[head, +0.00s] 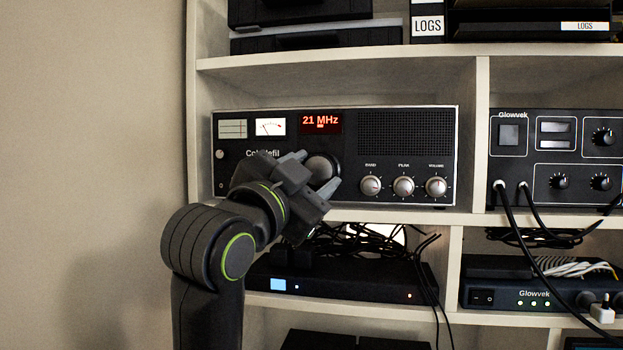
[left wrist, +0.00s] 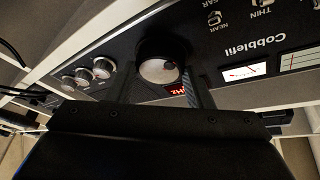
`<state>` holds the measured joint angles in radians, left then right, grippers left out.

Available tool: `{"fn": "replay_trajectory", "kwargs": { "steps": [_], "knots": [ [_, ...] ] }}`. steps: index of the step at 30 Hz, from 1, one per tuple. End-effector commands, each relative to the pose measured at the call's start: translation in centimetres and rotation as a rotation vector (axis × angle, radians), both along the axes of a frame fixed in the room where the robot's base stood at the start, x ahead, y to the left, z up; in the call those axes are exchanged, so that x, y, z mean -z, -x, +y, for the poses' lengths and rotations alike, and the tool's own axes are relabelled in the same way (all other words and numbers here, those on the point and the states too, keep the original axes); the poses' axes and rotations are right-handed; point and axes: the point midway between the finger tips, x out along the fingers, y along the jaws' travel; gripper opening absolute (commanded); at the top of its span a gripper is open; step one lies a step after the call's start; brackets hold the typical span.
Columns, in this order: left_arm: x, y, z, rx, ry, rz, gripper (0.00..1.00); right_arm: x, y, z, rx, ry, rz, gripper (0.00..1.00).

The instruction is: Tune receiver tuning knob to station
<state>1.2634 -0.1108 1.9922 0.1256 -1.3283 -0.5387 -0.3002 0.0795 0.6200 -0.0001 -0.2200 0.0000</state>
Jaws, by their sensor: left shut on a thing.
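The receiver (head: 405,140) is a wide black set in a silver frame, in a cubby of the shelf. Its red display (head: 320,122) reads 21 MHz. The large dark tuning knob (head: 325,166) is partly hidden by my left gripper (head: 316,172). In the left wrist view the knob (left wrist: 160,69), with a silvery face, lies between my two fingers, and the receiver's front shows upside down. My left gripper is shut on the knob. My right gripper is not in view.
Three smaller silver knobs (head: 403,186) sit right of the tuning knob. A second black unit (head: 555,150) with cables stands in the right cubby. A black box (head: 350,279) and loose cables lie below. A shelf board (head: 350,65) runs above the receiver.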

Motion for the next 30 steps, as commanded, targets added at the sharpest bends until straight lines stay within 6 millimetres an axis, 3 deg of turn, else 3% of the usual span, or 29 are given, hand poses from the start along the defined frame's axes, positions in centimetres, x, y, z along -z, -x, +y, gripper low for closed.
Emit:
{"fn": "replay_trajectory", "kwargs": {
  "steps": [12,30],
  "knots": [
    [-0.11,-0.03,0.07,0.001,-0.237,-0.046,0.24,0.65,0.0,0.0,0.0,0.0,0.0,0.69],
    [-0.14,-0.03,0.04,0.002,-0.289,-0.056,0.24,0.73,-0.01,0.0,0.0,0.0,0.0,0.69]
  ]
}}
